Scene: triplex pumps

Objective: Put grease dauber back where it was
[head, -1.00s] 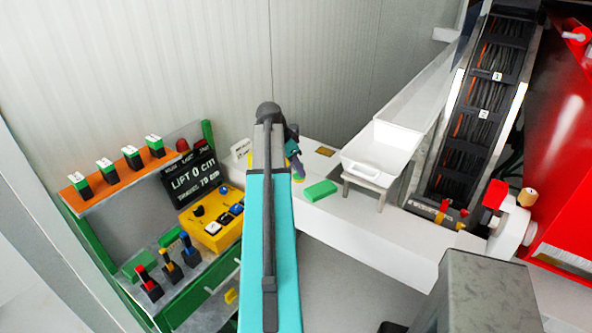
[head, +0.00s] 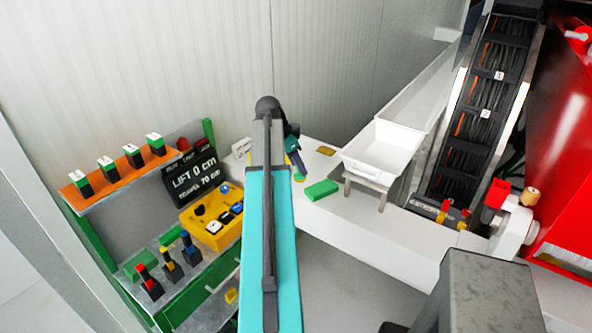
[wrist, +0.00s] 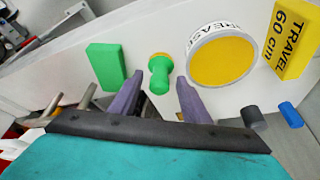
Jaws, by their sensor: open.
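The grease dauber is most likely the green-handled piece with a yellow-orange end (wrist: 160,72) in the wrist view. It is on the white bench, between and just beyond the tips of my gripper's purple fingers (wrist: 157,95). The fingers are apart, and I see no clear contact with the dauber. A round can with a yellow face and a "GREASE" label (wrist: 222,60) is to its right. In the head view my gripper (head: 294,158) is partly hidden by my arm, above the bench; a small green piece (head: 299,178) shows below it.
A green block (head: 321,190) lies beside the dauber, and also shows in the wrist view (wrist: 106,66). A white tray (head: 377,150) stands to the right. A yellow bin (head: 212,238) and shelf with several switches (head: 115,168) are left. A red machine (head: 565,150) is far right.

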